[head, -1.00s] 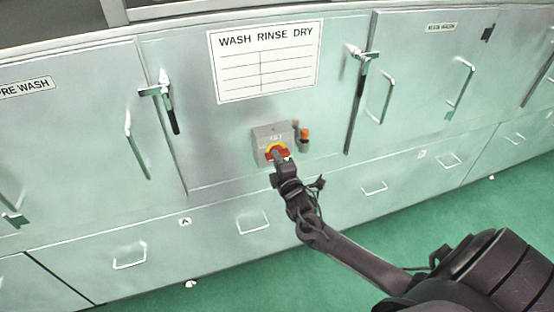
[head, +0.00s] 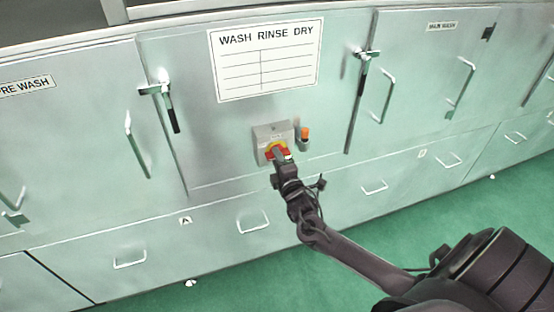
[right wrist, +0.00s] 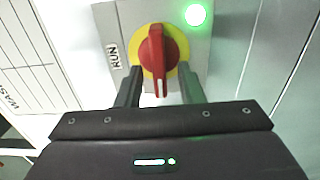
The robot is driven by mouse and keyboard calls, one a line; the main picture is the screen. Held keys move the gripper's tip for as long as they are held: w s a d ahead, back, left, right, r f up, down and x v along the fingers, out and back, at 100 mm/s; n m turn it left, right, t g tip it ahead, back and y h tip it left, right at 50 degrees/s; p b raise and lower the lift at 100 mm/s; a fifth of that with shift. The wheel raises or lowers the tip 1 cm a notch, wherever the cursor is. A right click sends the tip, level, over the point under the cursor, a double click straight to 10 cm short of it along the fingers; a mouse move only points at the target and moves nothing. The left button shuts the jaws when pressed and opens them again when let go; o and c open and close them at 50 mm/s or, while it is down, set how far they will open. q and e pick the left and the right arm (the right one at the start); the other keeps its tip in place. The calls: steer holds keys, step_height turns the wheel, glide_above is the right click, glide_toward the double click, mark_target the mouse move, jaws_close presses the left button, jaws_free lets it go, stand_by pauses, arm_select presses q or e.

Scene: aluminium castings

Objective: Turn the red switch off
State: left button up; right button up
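The red switch (right wrist: 156,58) is a knob on a round yellow disc, mounted on a grey box (head: 265,133) on the cabinet front. In the head view my right gripper (head: 281,157) is at the switch and hides part of it. In the right wrist view my right gripper (right wrist: 160,88) is open, with one finger on each side of the knob's lower end. Gaps show between fingers and knob. The knob's white-marked end points down between the fingers, and a RUN label (right wrist: 115,55) is on the left. My left gripper is not in view.
A green light (right wrist: 195,14) glows on the box beside the knob. An orange-topped part (head: 305,134) sticks out right of the box. Latch handles (head: 167,100) and (head: 364,75) flank the panel. A WASH RINSE DRY sign (head: 265,60) hangs above. Green floor (head: 480,210) is clear.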

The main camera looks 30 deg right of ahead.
steer(key=b+v, duration=0.1)
steer(key=v, duration=0.6)
steer(key=shift+s, duration=0.15)
steer(key=shift+f, duration=0.1)
steer(key=s+f+m+g+b, duration=0.1)
steer(key=s+f+m+g, duration=0.2)
steer(key=f, duration=0.7)
steer(key=s+f+m+g+y, duration=0.1)
steer(key=s+f+g, duration=0.1)
steer(key=s+f, duration=0.65)
steer(key=s+f+m+g+b, duration=0.1)
steer(key=f+m+g, duration=0.15)
steer(key=f, duration=1.05)
steer(key=s+a+f+m+g+y, duration=0.1)
steer(key=s+a+f+m+g, duration=0.1)
steer(key=s+f, duration=0.4)
steer(key=s+a+f+m+g+y+b, duration=0.1)
steer(key=s+a+f+g, duration=0.3)
steer(key=s, duration=1)
steer(key=s+a+f+m+g+y, duration=0.1)
steer(key=s+a+f+m+g, duration=0.2)
steer(key=s+a+f, duration=0.3)
steer(key=s+f, duration=0.3)
steer(key=s, duration=0.2)
steer(key=shift+f, duration=0.4)
steer(key=shift+s+m, duration=0.15)
steer(key=shift+m, duration=0.1)
